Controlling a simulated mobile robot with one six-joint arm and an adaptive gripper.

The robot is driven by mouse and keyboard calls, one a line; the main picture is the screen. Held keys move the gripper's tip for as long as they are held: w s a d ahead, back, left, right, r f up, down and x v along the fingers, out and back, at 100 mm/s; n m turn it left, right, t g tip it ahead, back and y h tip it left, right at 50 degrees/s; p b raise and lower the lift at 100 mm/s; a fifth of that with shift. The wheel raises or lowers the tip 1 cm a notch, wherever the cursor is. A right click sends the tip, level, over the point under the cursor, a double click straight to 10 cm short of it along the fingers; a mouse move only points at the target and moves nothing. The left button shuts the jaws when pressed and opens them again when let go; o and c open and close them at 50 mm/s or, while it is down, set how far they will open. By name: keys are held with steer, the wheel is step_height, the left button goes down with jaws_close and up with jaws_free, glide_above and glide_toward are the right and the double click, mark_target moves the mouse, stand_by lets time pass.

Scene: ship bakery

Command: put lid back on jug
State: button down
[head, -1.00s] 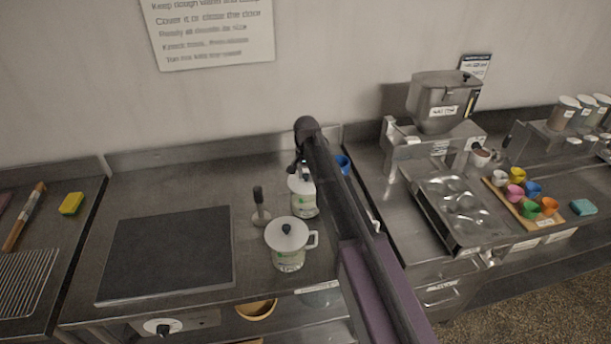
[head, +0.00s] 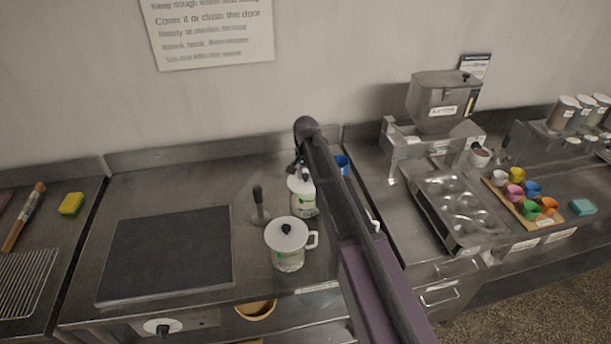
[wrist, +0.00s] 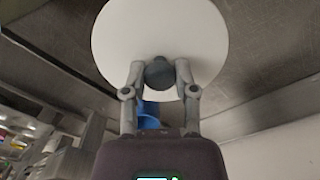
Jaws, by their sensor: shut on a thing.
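My gripper (wrist: 158,75) is shut on the dark knob of a white round lid (wrist: 160,25), seen in the wrist view. In the head view this lid (head: 300,184) is at the top of the rear jug (head: 305,208), a clear jug with a green-marked label, partly behind my arm. I cannot tell whether the lid rests on the rim or hovers just above it. A second jug (head: 288,260) stands in front, with its own white lid (head: 287,233) and black knob on it.
A dark-handled utensil (head: 259,207) stands left of the jugs, beside a dark flat plate (head: 168,255). A blue cup (head: 343,164) is behind my arm on the right; a blue thing also shows in the wrist view (wrist: 148,115). The counter behind the plate is clear.

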steer(key=shift+f, duration=0.2)
stand_by(0.6)
steer(key=shift+c, duration=1.6)
jaws_free()
steer(key=o, duration=0.3)
steer(key=shift+r, duration=0.15)
steer(key=shift+r+p, duration=3.4)
